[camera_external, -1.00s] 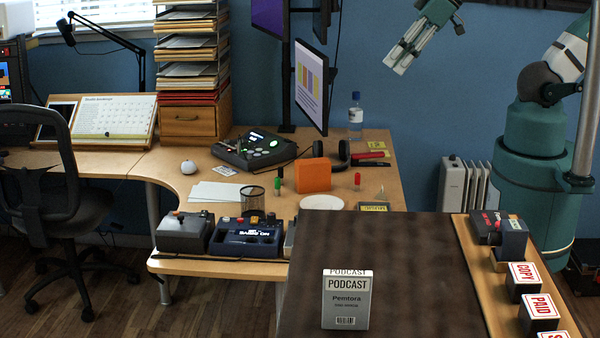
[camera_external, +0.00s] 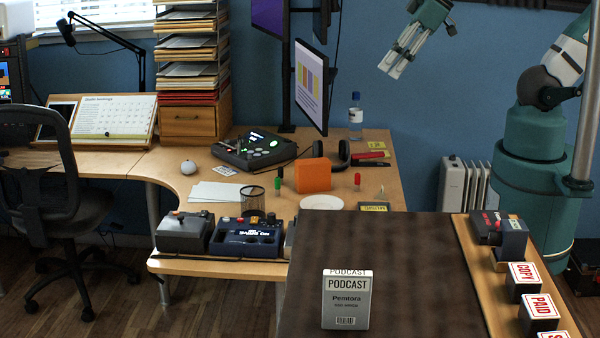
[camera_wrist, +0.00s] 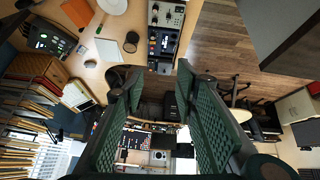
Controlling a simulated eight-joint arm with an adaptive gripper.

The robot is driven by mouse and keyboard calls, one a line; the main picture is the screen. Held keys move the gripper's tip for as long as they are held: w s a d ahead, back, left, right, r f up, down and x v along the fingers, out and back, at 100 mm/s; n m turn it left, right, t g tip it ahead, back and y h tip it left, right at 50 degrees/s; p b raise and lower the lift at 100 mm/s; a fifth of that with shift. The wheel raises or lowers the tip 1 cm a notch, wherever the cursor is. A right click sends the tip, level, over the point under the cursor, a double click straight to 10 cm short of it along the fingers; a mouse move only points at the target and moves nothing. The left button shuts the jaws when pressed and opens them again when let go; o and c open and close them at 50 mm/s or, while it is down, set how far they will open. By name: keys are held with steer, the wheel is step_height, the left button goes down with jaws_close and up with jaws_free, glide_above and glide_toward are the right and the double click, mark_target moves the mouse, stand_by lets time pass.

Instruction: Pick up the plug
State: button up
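I cannot make out a plug with certainty. My gripper (camera_external: 390,71) hangs high in front of the blue wall, well above the desk and touching nothing. In the wrist view, the two green fingers of my gripper (camera_wrist: 160,77) are spread apart with nothing between them.
The wooden desk (camera_external: 172,166) holds an orange block (camera_external: 313,175), a white plate (camera_external: 321,202), a bottle (camera_external: 355,113), a mesh cup (camera_external: 252,198) and a monitor (camera_external: 311,86). A dark table (camera_external: 400,270) with a podcast box (camera_external: 346,300) stands in front.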

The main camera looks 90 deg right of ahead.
steer(key=w+d+f+n+g+h+b, duration=0.1)
steer(key=w+d+f+n+g+b, duration=0.1)
steer(key=w+d+f+n+b, duration=0.6)
steer(key=n+g+y+b, duration=0.1)
steer(key=n+g+b, duration=0.4)
steer(key=n+b, duration=0.45)
glide_toward(357, 182)
steer(key=shift+s+d+f+b, duration=0.25)
steer(key=shift+d+b, duration=0.1)
steer(key=shift+d, duration=0.25)
steer(key=shift+d+f, duration=0.15)
steer(key=shift+f, duration=0.1)
steer(key=shift+f+b, duration=0.3)
steer(key=shift+f, duration=0.95)
steer(key=shift+f, duration=0.15)
